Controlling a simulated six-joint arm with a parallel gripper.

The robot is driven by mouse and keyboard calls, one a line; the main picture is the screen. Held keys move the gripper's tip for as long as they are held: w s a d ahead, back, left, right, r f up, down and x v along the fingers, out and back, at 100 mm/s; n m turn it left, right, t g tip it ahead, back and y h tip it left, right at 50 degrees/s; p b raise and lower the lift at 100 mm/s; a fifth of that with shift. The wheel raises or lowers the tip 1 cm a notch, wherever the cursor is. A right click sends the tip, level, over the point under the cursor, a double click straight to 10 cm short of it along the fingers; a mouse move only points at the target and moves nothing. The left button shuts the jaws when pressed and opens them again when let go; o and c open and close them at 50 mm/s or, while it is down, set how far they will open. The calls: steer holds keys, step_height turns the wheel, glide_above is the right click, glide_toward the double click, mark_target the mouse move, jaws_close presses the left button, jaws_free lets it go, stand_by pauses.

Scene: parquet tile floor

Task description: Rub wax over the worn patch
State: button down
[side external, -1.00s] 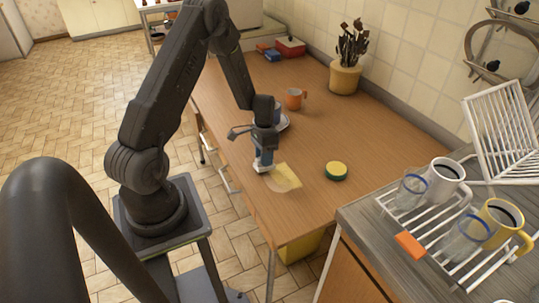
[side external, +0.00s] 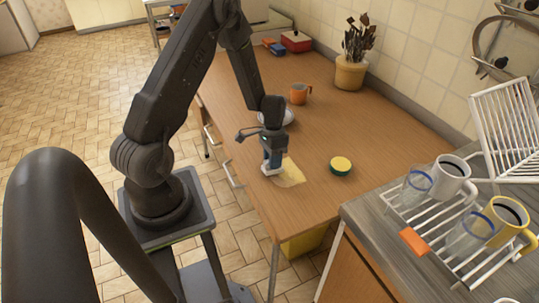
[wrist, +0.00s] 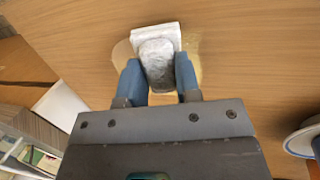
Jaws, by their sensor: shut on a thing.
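The worn patch (side external: 292,174) is a pale, yellowish area on the brown wooden table, near its front left edge. My gripper (side external: 271,162) is over the patch's left side in the side view. Its blue fingers (wrist: 158,82) are shut on a white and grey pad (wrist: 158,58), which looks like a folded cloth. The pad appears to rest on the patch and hides part of it. Patch edges show on both sides of the pad in the wrist view. A round green tin or sponge with a yellow top (side external: 341,165) stands to the right; which it is I cannot tell.
An orange mug (side external: 300,94), a white dish (side external: 289,117) and a plant pot (side external: 350,74) stand farther back on the table (side external: 340,120). A drying rack (side external: 440,225) with cups and glasses is on the counter at right. The table around the round object is clear.

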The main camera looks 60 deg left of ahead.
steer(key=shift+d, duration=0.25)
steer(key=shift+d, duration=1.9)
steer(key=shift+d, duration=0.1)
steer(key=shift+d, duration=1.45)
steer(key=shift+a, duration=0.1)
steer(key=shift+a, duration=1.95)
steer(key=shift+a, duration=2)
